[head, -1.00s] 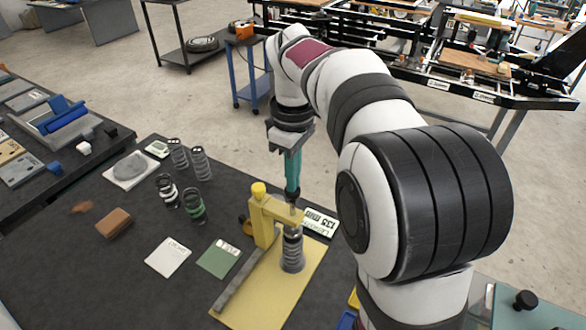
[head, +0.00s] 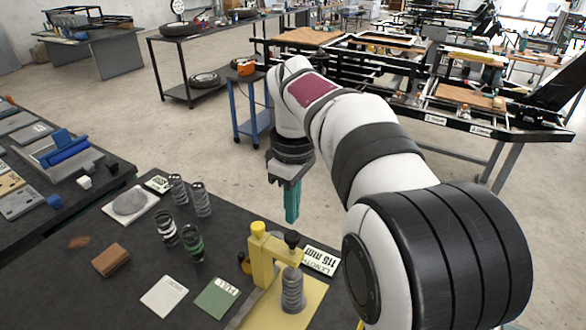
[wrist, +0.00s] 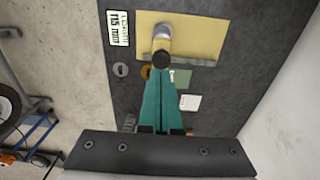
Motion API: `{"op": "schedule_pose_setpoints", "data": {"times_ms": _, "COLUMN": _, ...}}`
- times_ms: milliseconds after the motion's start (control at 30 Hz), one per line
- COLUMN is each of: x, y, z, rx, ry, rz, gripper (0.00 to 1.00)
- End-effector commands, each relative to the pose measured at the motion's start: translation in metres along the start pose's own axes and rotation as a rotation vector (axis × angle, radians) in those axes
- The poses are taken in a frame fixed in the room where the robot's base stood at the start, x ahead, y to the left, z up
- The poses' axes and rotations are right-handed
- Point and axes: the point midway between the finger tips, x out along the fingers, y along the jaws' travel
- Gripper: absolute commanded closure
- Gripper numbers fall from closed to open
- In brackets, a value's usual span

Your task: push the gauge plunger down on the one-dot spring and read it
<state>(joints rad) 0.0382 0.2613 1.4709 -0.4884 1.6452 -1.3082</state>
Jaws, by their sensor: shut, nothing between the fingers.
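The yellow gauge (head: 262,262) stands on a yellow board with a grey coil spring (head: 292,290) under its arm. Its plunger has a black knob (head: 292,238), also visible in the wrist view (wrist: 161,60). I cannot make out dots on this spring. The length display (head: 320,261) beside it appears to read 115 mm in the wrist view (wrist: 118,28). My gripper (head: 292,220) has teal fingers, shut and empty, pointing down. It is above the knob and appears apart from it; in the wrist view the fingertips (wrist: 161,72) lie just beside the knob.
Several other springs (head: 201,199) stand on the dark bench left of the gauge, one with a green band (head: 192,243). The air around my gripper is clear.

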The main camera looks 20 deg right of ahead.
Motion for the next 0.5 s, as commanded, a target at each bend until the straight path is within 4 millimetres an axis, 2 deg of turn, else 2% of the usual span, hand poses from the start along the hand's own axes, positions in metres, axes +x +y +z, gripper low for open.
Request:
{"op": "schedule_pose_setpoints", "data": {"times_ms": 100, "x": -0.03, "y": 0.002, "z": -0.001, "rx": 0.001, "ry": 0.002, "rz": 0.004, "gripper": 1.0}}
{"op": "schedule_pose_setpoints", "data": {"times_ms": 300, "x": -0.074, "y": 0.003, "z": -0.002, "rx": 0.003, "ry": 0.002, "rz": 0.005, "gripper": 1.0}}
{"op": "schedule_pose_setpoints", "data": {"times_ms": 500, "x": -0.096, "y": 0.003, "z": -0.002, "rx": 0.003, "ry": 0.001, "rz": 0.003, "gripper": 1.0}}
